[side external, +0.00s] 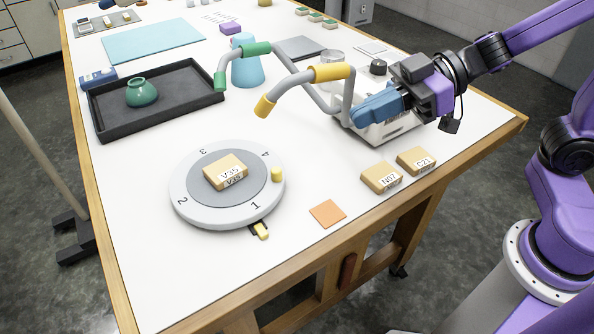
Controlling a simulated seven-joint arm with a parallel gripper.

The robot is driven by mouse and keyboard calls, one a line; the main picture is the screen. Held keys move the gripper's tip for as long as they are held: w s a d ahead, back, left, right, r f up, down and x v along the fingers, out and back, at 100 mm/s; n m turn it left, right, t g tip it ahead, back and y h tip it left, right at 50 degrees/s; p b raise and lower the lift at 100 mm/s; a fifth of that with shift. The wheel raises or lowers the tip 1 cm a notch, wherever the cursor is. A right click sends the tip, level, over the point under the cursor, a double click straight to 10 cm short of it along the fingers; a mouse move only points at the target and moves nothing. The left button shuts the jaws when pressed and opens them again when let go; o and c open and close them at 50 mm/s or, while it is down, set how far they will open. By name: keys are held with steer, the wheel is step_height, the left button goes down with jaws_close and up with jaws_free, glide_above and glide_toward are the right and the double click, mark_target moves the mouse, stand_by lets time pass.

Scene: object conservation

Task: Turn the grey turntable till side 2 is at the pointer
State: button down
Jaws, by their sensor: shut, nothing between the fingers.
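The grey turntable (185,182) is a round disc with a darker middle, near the front of the table. Its rim carries the numbers 1 to 4. Side 1 is at the front next to the yellow-tipped pointer (261,231); side 2 is at the left, side 3 at the back and side 4 at the right. A yellow peg (277,174) stands on the rim at the right, between 4 and 1. A tan box marked V35 (225,171) lies on the middle. My gripper (360,115), with blue fingers, is shut and empty, well right of and above the turntable.
Below my gripper is a white device (393,133) with bent grey tubes, one ending in a yellow grip (331,72), one green (257,48). Tan boxes N07 (381,177) and C21 (416,161) and an orange square (327,213) lie in front. A dark tray (108,129) stands behind left.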

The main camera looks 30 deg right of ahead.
steer(key=w+a+f+n+t+h, duration=0.4)
steer(key=w+a+f+n+h, duration=0.35)
steer(key=n+h, duration=0.2)
steer(key=s+a+r+n+t+h, duration=0.8)
steer(key=s+r+n+h, duration=0.1)
steer(key=s, duration=0.3)
glide_toward(278, 174)
steer(key=shift+m+t+h, duration=0.25)
steer(key=shift+t, duration=0.05)
steer(key=x, duration=0.6)
steer(key=shift+w+f, duration=0.35)
steer(key=shift+w, duration=0.1)
steer(key=shift+d, duration=0.15)
